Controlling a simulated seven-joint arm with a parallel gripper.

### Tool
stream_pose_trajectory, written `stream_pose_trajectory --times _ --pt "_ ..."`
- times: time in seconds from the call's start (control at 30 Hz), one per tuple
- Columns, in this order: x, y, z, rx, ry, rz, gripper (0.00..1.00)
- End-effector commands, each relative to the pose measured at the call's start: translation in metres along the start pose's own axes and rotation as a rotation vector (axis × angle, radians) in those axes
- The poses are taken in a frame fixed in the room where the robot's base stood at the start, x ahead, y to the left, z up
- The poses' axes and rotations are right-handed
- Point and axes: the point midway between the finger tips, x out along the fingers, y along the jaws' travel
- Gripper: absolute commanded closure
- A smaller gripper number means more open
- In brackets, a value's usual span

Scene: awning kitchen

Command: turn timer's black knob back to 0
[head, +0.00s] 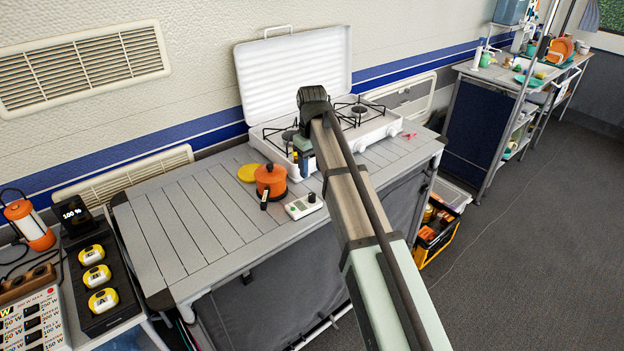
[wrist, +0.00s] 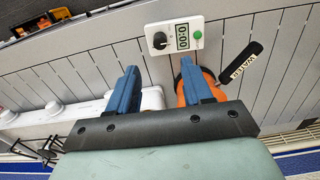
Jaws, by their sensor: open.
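The timer (wrist: 174,50) is a small white box with a black knob (wrist: 159,40), a display that seems to read zeros, and a green button. In the head view the timer (head: 299,208) lies on the slatted table beside an orange pot, its dark knob (head: 312,197) at the right end. My gripper (wrist: 158,68) is open and empty, its two blue fingers apart. The timer shows beyond the fingertips, with the knob roughly in line with the gap and not touched. In the head view my arm partly hides the gripper. The knob's exact pointer angle is too small to tell.
The orange pot (head: 271,180), labelled WATER on its black handle (wrist: 242,63), stands close to the timer, partly behind one finger in the wrist view. A yellow disc (head: 247,173) lies behind it. A white stove (head: 361,124) with raised lid stands behind. The table's left half is clear.

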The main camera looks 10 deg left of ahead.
Motion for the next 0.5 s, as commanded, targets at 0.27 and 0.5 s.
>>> stream_pose_trajectory --times 0.27,0.5 --pt "-0.035 0.0 -0.001 0.0 0.001 0.0 0.5" --pt "-0.044 0.0 0.0 0.0 0.0 0.0 0.5"
